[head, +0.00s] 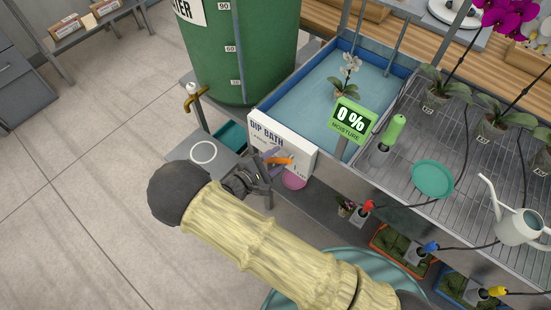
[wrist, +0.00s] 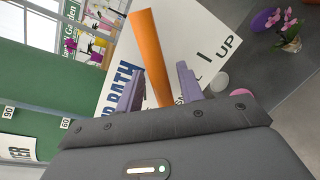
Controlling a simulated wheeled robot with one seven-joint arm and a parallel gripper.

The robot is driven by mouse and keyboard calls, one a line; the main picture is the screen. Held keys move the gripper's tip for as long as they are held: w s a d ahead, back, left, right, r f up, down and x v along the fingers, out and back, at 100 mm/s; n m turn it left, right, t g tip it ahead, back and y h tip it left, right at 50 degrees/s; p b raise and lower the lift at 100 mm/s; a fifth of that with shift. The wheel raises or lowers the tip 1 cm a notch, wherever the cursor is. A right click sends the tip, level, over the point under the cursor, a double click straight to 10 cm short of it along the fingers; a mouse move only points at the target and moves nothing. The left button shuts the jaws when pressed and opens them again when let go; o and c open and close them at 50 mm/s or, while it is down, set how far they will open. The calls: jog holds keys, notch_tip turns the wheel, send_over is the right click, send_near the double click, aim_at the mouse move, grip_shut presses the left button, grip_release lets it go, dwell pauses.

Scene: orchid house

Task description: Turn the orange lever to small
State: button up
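The orange lever (head: 281,160) sits on the front of the white DIP BATH panel (head: 258,131), at the middle of the head view. In the wrist view the lever (wrist: 149,50) rises between the two purple fingers of my gripper (wrist: 160,85). The fingers are apart, with a gap on the right of the lever; the left finger looks close to it, and contact is unclear. In the head view my gripper (head: 268,165) is at the panel, partly hiding the lever. The panel's size markings are mostly hidden or too small to read.
The blue bath (head: 303,92) holds a white orchid (head: 348,80). A green tank (head: 238,50) stands behind left. A slatted bench (head: 400,172) with a teal saucer (head: 432,179) is at right. The floor at left is clear.

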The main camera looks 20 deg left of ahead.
jog(key=shift+s, duration=0.15)
jog(key=b+v, duration=0.2)
jog(key=v, duration=1.5)
jog(key=w+d+r+m+g+h+p, duration=0.1)
jog(key=w+d+r+m+g, duration=0.25)
jog(key=d, duration=0.35)
jog(key=w+d+r+m+g+p, duration=0.1)
jog(key=w+d+r+m+g, duration=0.15)
jog(key=w+d+g, duration=0.35)
jog(key=w+d+r+m+g+h+p, duration=0.1)
jog(key=w+d+r+m+g, duration=0.15)
jog(key=d, duration=0.45)
jog(key=d+r+m+y+p, duration=0.2)
jog(key=d+r+m+y, duration=0.2)
jog(key=d, duration=0.6)
jog(key=d+r+m+y+p, duration=0.3)
jog(key=d+r+m+y, duration=0.1)
jog(key=d+r+m, duration=0.5)
jog(key=s+d, duration=0.1)
jog(key=d, duration=0.1)
jog(key=shift+d+r, duration=0.2)
jog(key=shift+d, duration=0.1)
